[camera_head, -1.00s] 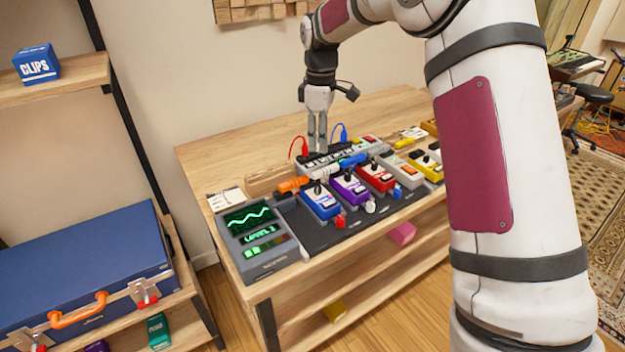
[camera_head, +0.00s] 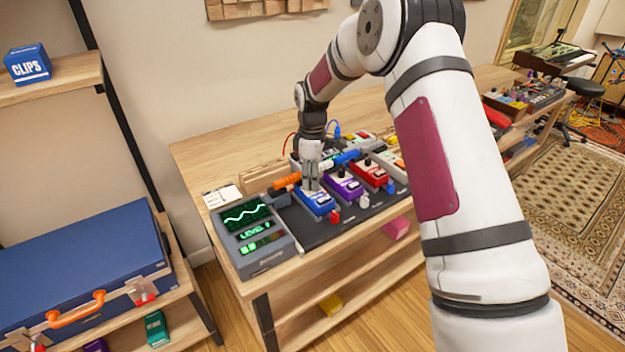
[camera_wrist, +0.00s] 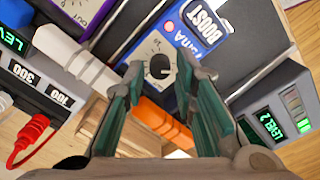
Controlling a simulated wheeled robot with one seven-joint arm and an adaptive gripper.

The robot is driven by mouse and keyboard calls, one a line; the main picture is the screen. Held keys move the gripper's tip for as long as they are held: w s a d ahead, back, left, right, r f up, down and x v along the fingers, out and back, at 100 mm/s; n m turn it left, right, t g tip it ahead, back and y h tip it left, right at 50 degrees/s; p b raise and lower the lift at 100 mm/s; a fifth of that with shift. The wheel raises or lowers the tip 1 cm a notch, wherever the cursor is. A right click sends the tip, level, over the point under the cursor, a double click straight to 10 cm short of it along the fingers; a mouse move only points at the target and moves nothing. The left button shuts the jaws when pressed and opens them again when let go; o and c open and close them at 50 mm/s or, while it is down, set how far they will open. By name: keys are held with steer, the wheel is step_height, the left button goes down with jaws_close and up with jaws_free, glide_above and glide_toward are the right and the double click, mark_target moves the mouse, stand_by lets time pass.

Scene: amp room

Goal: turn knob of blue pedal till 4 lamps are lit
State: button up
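The blue pedal (camera_head: 316,203) sits at the left end of the pedal row, partly hidden by my gripper (camera_head: 311,186) in the head view. In the wrist view the blue pedal (camera_wrist: 207,58) has a "BOOST" label and a dark knob (camera_wrist: 160,66) with a light mark on a pale dial. My gripper (camera_wrist: 160,76) is open, its teal fingers apart, with the knob showing between the tips; I cannot tell whether they touch it. The meter box (camera_head: 272,258) stands left of the pedal; it also shows in the wrist view (camera_wrist: 262,98), reading "LEVEL 2" beside green bars.
The purple pedal (camera_head: 344,186) and red pedal (camera_head: 369,174) stand to the right on the dark board (camera_head: 315,237). An orange plug (camera_head: 287,180) lies close behind the blue pedal. A red plug (camera_wrist: 28,135) shows in the wrist view. Bare tabletop (camera_head: 225,150) lies behind.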

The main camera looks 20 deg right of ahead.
steer(key=shift+f, duration=0.5)
jaws_close()
steer(key=shift+m, duration=0.3)
steer(key=m+b, duration=0.2)
steer(key=m, duration=0.2)
steer(key=shift+m, duration=0.3)
steer(key=shift+m+b, duration=0.95)
steer(key=shift+m, duration=1.35)
